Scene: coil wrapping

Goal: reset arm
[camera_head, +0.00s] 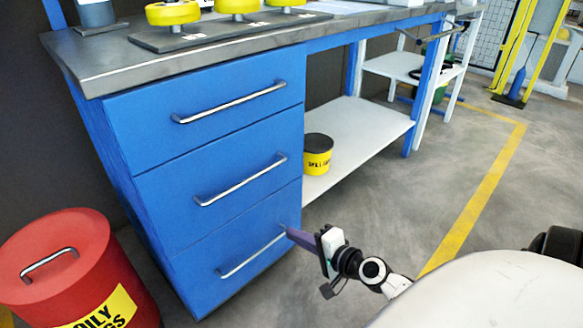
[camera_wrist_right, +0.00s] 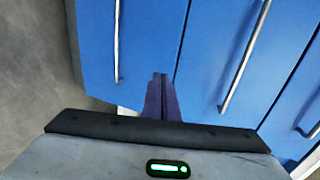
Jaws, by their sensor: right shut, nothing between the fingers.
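My right gripper (camera_head: 291,233) is in front of the blue drawer cabinet (camera_head: 210,150), near the right end of the bottom drawer's handle (camera_head: 252,252). Its purple fingers are shut with nothing between them. In the right wrist view the shut fingers (camera_wrist_right: 161,80) point at the blue drawer fronts, with a long metal handle (camera_wrist_right: 245,60) to their right and another handle (camera_wrist_right: 117,40) to their left. I cannot tell whether the fingertips touch the cabinet. All three drawers look closed. My left gripper is in neither view.
A red lidded bin (camera_head: 80,270) stands left of the cabinet. A black and yellow tin (camera_head: 317,153) sits on the white lower shelf (camera_head: 365,130). Yellow coils (camera_head: 172,12) lie on a dark board on the worktop (camera_head: 100,65). The grey floor (camera_head: 400,220) to the right is clear.

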